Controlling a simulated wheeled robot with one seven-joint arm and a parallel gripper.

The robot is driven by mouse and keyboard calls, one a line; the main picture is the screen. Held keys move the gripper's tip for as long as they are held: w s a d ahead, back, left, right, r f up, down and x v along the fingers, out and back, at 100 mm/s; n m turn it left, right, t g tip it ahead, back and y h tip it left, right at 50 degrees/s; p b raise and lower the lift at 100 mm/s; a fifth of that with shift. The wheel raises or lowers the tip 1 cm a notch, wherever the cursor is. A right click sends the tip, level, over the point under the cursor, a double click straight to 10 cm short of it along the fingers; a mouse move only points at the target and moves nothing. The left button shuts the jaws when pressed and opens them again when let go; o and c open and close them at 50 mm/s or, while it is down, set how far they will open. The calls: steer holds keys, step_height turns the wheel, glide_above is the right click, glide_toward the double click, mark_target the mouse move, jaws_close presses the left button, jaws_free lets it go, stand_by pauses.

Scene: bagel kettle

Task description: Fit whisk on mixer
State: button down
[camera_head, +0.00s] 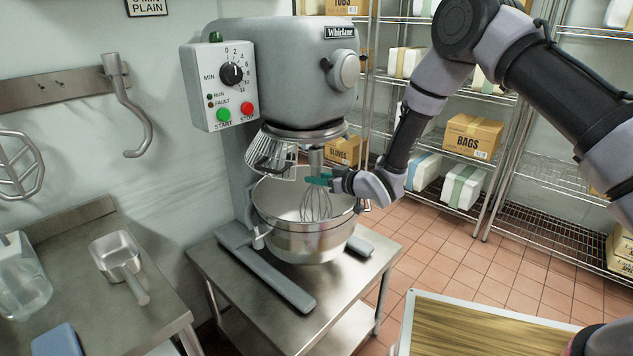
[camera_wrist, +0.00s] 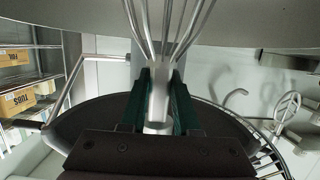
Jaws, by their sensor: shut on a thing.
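The grey mixer (camera_head: 290,60) stands on a steel table, with its control box on the left side. Its steel bowl (camera_head: 300,240) sits under the head, and a wire guard (camera_head: 270,150) hangs at the head's left. The wire whisk (camera_head: 316,205) is upright under the head, its wires reaching down into the bowl mouth. My gripper (camera_head: 318,180) is shut on the whisk's shank, with green fingers on either side. In the wrist view the fingers (camera_wrist: 158,105) clasp the shank and the whisk wires (camera_wrist: 160,30) spread beyond. Whether the shank's top meets the mixer's shaft I cannot tell.
A dough hook (camera_head: 130,110) and a flat beater (camera_head: 18,165) hang on the left wall. A steel scoop (camera_head: 118,252) lies on the left counter. Wire shelves with boxes (camera_head: 473,137) stand behind my arm. A wooden-topped table (camera_head: 470,325) is at the front right.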

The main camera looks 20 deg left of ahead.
steer(key=shift+r, duration=0.7)
